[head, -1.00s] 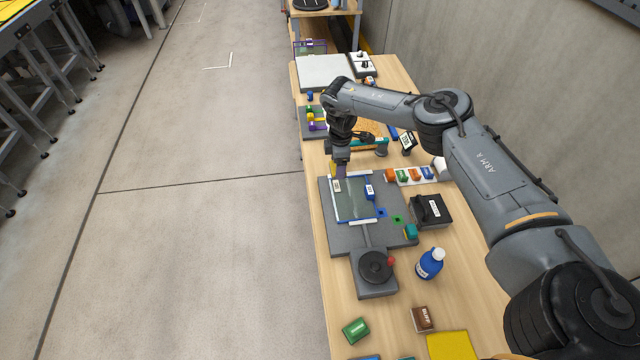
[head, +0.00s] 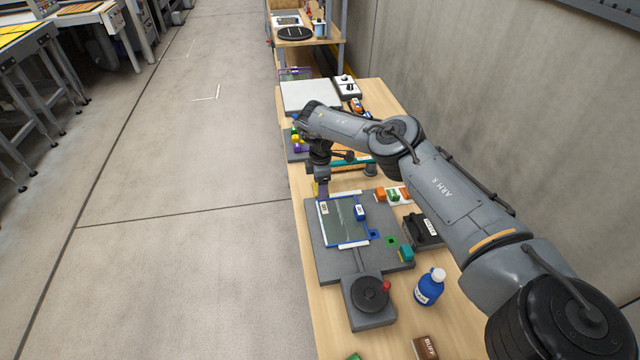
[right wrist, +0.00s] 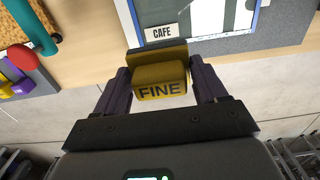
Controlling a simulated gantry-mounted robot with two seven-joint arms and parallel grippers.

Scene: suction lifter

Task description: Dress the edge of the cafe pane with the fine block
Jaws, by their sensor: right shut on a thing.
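The cafe pane (head: 346,224) lies flat on a grey fixture, with a blue border and a white CAFE label at its far left corner. The label also shows in the right wrist view (right wrist: 161,33). My right gripper (head: 321,193) is at that far left corner. In the right wrist view its purple fingers (right wrist: 160,88) are shut on the yellow fine block (right wrist: 160,82), marked FINE. The block's wider back part lies close beside the pane's edge by the label; I cannot tell whether they touch. My left gripper is not in view.
A grey base (head: 318,258) carries the pane, with a round black knob (head: 370,292) in front. A blue bottle (head: 430,288) and a black box (head: 422,230) stand to the right. Several coloured blocks lie beyond the gripper. Open floor lies left of the bench.

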